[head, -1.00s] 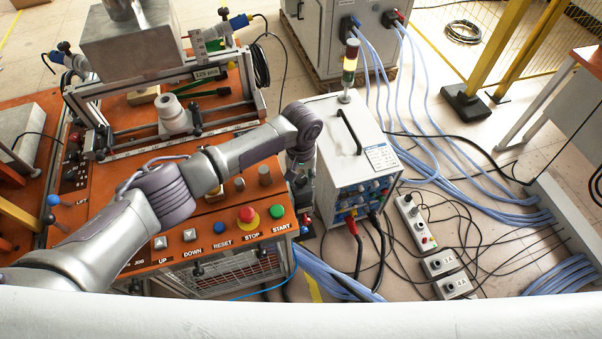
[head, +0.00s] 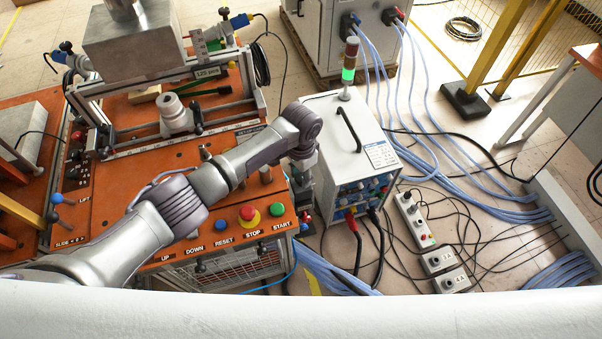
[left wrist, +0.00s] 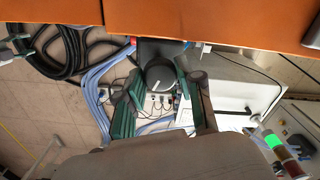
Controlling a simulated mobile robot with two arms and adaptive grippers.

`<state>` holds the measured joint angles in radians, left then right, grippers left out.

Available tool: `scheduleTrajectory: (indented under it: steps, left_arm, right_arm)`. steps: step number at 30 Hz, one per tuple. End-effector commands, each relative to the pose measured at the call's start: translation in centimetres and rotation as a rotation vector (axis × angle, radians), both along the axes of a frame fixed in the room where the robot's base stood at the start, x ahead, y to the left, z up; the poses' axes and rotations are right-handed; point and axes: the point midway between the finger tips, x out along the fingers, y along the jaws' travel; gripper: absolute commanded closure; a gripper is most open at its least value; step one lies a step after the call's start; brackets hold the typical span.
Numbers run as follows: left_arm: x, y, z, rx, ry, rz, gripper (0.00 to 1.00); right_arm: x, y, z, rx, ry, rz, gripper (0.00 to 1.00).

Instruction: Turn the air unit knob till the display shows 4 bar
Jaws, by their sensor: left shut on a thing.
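The air unit knob (left wrist: 158,74) shows in the left wrist view as a dark round knob just below the orange panel edge. The green-padded fingers of my left gripper (left wrist: 155,88) are closed around it, one on each side. In the head view my left gripper (head: 303,190) reaches down into the gap between the orange console and the white box. There my own arm and wrist hide the knob and most of the air unit. I cannot see a pressure display or any reading. My right gripper is in neither view.
The orange console (head: 115,208) with buttons lies left of the gripper. The white box (head: 335,150) with a black handle stands close on its right. A signal tower (head: 348,72) on it glows green. Cables and socket strips (head: 414,222) cover the floor at right.

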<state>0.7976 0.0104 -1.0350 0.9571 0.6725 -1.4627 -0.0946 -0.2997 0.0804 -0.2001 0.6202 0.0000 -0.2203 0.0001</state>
Motion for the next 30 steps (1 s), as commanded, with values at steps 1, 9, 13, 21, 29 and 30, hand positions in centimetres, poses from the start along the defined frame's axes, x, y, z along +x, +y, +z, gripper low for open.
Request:
scheduleTrajectory:
  steps: [1, 9, 13, 21, 29, 30]
  left_arm:
    - [0.02, -0.02, 0.03, -0.001, -0.001, -0.021, 0.98]
    - [0.03, -0.01, 0.03, 0.0, -0.001, -0.099, 0.98]
    - [0.04, 0.0, 0.03, 0.0, -0.001, -0.109, 0.98]
    - [0.04, -0.02, 0.04, 0.0, -0.001, -0.111, 0.98]
    - [0.04, -0.03, 0.05, 0.0, -0.001, -0.111, 0.53]
    - [0.04, -0.03, 0.05, 0.0, -0.001, -0.111, 0.53]
  right_arm:
    - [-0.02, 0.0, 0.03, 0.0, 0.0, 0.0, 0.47]
    - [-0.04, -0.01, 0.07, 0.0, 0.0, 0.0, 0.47]
    - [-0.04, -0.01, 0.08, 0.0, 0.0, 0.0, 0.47]
    - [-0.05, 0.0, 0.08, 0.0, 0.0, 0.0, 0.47]
    - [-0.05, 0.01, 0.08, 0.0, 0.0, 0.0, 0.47]
    - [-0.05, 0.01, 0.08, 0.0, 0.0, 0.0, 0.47]
